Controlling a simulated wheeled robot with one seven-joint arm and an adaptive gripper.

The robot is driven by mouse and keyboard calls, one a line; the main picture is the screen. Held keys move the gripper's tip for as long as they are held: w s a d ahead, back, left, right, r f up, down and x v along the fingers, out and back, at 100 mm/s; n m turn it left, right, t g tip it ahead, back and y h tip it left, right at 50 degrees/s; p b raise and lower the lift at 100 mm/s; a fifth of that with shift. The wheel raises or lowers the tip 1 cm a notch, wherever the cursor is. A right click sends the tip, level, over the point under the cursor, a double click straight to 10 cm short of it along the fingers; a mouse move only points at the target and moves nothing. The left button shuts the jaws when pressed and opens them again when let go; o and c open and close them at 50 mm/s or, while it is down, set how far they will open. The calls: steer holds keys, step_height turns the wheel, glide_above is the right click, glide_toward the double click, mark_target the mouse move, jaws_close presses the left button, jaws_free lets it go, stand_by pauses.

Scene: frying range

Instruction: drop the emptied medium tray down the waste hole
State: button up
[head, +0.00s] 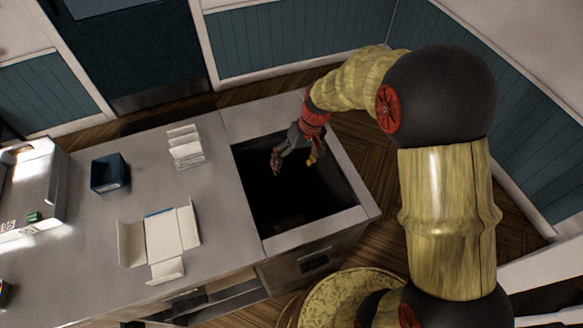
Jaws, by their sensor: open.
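My gripper (295,160) is open and empty, with its fingers pointing down over the waste hole (290,200). The waste hole is a dark square opening at the right end of the grey counter. Something faint lies at the bottom of the hole (288,222), too dark to identify. An unfolded white tray (165,238) with a blue edge lies flat on the counter left of the hole. I cannot tell whether the medium tray is the one on the counter or the thing in the hole.
Behind the unfolded tray stand some white folded cartons (185,147). A dark blue box (109,174) sits further left on the counter (80,240). A pale appliance (28,188) stands at the far left. An open drawer (215,303) shows below the front edge.

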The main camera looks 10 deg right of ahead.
steer(key=v, duration=0.9)
steer(key=shift+r, duration=0.25)
steer(key=s+d+r+t+h+b, duration=0.1)
steer(key=s+d+r+t, duration=0.1)
steer(key=s+r, duration=0.2)
steer(key=s+d+r+m+t+h+b, duration=0.1)
steer(key=s+r, duration=0.3)
steer(key=s, duration=0.6)
steer(key=s+d+r+m+t+h+b, duration=0.1)
steer(key=s+d+r+t+b, duration=0.1)
steer(key=s, duration=0.5)
step_height(320, 180, up, 3)
steer(key=shift+s+d+f+t, duration=0.2)
steer(key=shift+s+d+t, duration=0.25)
steer(key=shift+d, duration=0.6)
steer(key=shift+w, duration=0.1)
steer(key=shift+c, duration=1.1)
